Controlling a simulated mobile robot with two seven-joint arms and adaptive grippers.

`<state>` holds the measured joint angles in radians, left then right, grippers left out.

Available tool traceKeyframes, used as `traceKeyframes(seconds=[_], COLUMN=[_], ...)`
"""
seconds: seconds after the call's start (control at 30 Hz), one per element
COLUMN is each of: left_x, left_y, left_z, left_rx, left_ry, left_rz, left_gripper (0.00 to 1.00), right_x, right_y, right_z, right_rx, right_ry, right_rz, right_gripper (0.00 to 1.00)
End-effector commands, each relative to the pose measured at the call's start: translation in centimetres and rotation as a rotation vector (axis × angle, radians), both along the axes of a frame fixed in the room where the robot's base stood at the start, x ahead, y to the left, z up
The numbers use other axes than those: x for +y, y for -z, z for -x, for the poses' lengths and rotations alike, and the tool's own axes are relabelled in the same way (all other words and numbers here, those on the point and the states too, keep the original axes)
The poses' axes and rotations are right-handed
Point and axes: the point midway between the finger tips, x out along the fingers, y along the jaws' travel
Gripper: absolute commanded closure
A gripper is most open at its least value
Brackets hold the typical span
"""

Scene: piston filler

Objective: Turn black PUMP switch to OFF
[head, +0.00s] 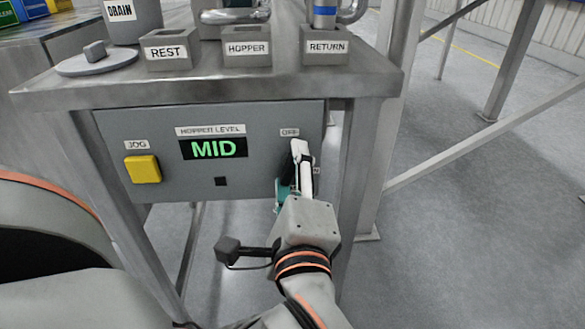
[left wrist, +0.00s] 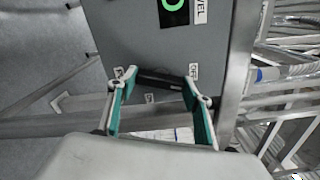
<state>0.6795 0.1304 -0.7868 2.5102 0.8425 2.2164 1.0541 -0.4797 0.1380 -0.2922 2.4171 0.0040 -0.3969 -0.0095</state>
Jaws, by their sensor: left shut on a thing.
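The black PUMP switch (left wrist: 160,82) is a dark bar on the right part of the grey control panel (head: 235,112). In the left wrist view it lies between my two fingertips, lengthwise from one to the other. The OFF label (head: 290,132) is above the switch in the head view; it also shows beside the right finger in the left wrist view (left wrist: 194,72). My left gripper (left wrist: 158,80) is shut on the switch, with one fingertip near each end. In the head view the gripper hides most of the switch, so which way it points is unclear. My right gripper is not in view.
The panel also bears a yellow JOG button (head: 142,169) and a HOPPER LEVEL display (head: 213,149) reading MID in green. Above is a metal table (head: 205,88) with REST, HOPPER and RETURN holders. A metal post (head: 388,120) stands right of the panel; floor beyond is open.

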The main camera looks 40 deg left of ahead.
Motion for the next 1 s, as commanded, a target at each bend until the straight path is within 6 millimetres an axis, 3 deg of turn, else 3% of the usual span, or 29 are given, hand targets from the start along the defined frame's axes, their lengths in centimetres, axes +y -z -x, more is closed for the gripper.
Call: traceKeyframes(seconds=[0.43,1.0], left_x=[-0.05,-0.05], left_y=[0.02,0.07], left_z=[-0.01,-0.01], left_rx=[-0.219,-0.274], left_ry=[0.002,0.002], left_rz=[0.188,0.235], left_gripper=[0.72,0.72], right_x=[-0.07,-0.12], right_y=[0.31,0.33], right_z=[0.23,0.17], right_rx=[0.004,0.005], right_ry=[-0.012,-0.007], right_rz=[0.01,0.009], right_gripper=[0.6,0.6])
